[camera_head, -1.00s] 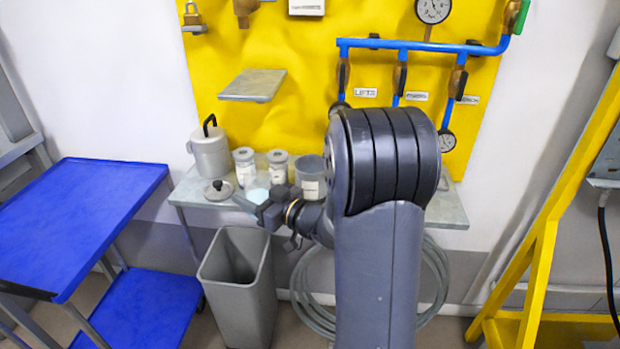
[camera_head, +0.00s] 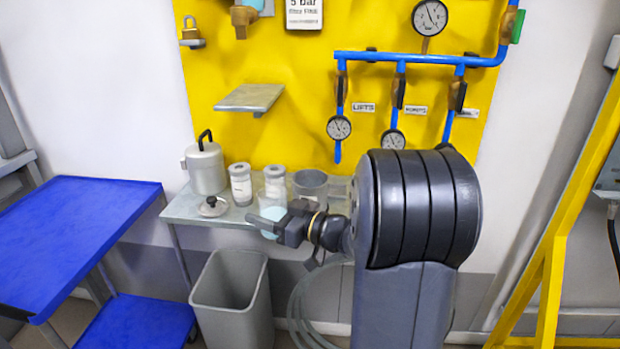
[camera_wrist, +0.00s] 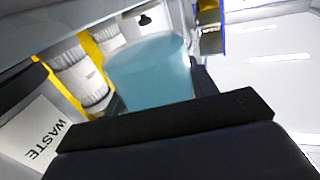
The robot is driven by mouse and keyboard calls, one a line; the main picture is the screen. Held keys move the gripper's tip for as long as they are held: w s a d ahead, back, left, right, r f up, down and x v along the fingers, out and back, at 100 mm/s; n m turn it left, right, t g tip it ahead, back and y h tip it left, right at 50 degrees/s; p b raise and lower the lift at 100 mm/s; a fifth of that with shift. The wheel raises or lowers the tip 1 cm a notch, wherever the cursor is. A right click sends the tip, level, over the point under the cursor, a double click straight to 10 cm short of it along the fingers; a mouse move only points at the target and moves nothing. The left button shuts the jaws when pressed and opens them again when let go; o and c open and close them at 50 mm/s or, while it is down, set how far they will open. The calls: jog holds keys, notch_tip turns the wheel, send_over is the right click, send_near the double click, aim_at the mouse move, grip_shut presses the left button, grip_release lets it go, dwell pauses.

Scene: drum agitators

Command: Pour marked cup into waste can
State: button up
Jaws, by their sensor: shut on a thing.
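My gripper (camera_head: 268,221) is shut on a pale blue, see-through cup (camera_head: 275,213), in front of the shelf in the head view. The cup fills the middle of the wrist view (camera_wrist: 150,75), with teal colour inside; no mark shows on it. A wide grey open container (camera_head: 311,183) stands on the shelf, behind and right of the cup. In the wrist view, a white label reading WASTE (camera_wrist: 35,135) shows on a dark grey surface at the left. A gap separates the cup from this label in the picture. I cannot tell whether the cup is tilted.
Two lidded jars (camera_head: 240,184), a grey pot (camera_head: 206,166) and a loose lid (camera_head: 213,206) stand on the shelf (camera_head: 185,210). A grey floor bin (camera_head: 232,315) is below. A blue cart (camera_head: 75,225) is at left, a yellow frame (camera_head: 560,230) at right.

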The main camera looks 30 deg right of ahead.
jog(key=shift+d+r, duration=0.1)
jog(key=shift+w+d+r+m+p, duration=0.15)
jog(key=shift+d+r+m+p, duration=0.15)
jog(key=shift+m+p, duration=0.4)
jog(key=r+m+p, duration=0.1)
jog(key=r+p, duration=0.1)
jog(key=d+r+m+p, duration=0.1)
jog(key=r+p, duration=0.2)
jog(key=w+d+r+m+t+p, duration=0.1)
jog(key=r+m+p, duration=0.1)
jog(key=shift+r, duration=0.3)
jog(key=r+m+p, duration=0.1)
jog(key=d+r+m+p, duration=0.1)
jog(key=m+p, duration=0.1)
jog(key=shift+w+t, duration=0.2)
jog(key=shift+t, duration=0.2)
jog(key=shift+f+m+t+p, duration=0.15)
jog(key=shift+f+m+p, duration=0.05)
jog(key=shift+m, duration=0.55)
jog(key=shift+f+m+t+p, duration=0.15)
jog(key=shift+f+m+p, duration=0.05)
jog(key=shift+m, duration=0.55)
jog(key=shift+r+m+t+p, duration=0.3)
jog(key=shift+r+m+p, duration=0.2)
jog(key=shift+m+p, duration=0.55)
